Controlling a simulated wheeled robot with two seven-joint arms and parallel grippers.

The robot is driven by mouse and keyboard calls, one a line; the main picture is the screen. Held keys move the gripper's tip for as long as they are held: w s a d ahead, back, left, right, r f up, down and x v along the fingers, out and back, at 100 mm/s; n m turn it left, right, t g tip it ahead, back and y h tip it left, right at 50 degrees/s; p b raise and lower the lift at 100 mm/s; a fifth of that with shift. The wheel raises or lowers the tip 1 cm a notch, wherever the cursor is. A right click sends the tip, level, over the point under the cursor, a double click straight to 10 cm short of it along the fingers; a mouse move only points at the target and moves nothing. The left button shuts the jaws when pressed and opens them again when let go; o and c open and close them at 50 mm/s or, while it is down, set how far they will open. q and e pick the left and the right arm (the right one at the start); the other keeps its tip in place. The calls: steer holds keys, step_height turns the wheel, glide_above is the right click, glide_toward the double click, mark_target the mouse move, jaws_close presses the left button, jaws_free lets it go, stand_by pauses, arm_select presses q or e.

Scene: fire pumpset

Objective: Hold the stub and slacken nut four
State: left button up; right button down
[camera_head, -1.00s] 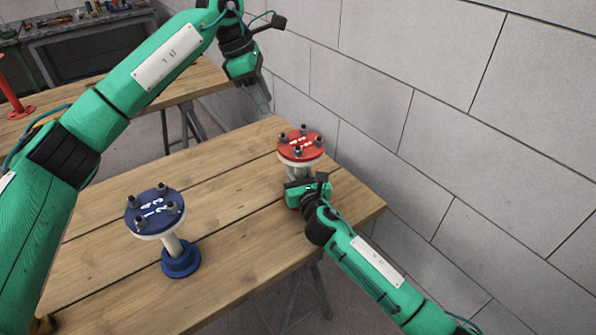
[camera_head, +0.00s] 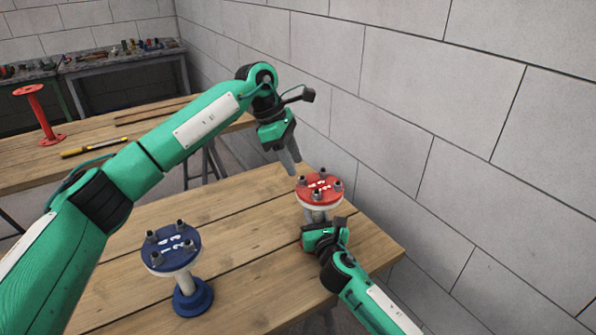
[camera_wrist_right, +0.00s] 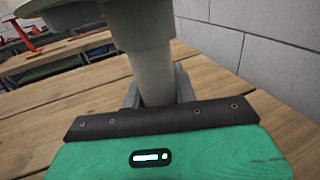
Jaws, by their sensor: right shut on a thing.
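The red-topped stub (camera_head: 319,190) stands near the table's right edge. Its round red flange carries several dark nuts and white numbers, too small to read surely. My right gripper (camera_head: 317,222) is shut on the stub's pale neck below the flange. In the right wrist view the grey neck (camera_wrist_right: 150,65) stands between the fingers of that gripper (camera_wrist_right: 158,88). My left gripper (camera_head: 293,168) hangs from above, just behind and left of the red flange, fingers pointing down, apart from the nuts as far as I can see. Its finger gap is not clear.
A blue-topped stub (camera_head: 172,250) with several nuts stands on the same wooden table (camera_head: 130,300), front left. A second table (camera_head: 85,135) behind holds a red pipe piece (camera_head: 40,112) and a yellow tool (camera_head: 93,146). A grey block wall (camera_head: 400,100) runs along the right.

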mark_target(301, 178)
arm_select(q)
steer(key=shift+x, duration=1.9)
jaws_close()
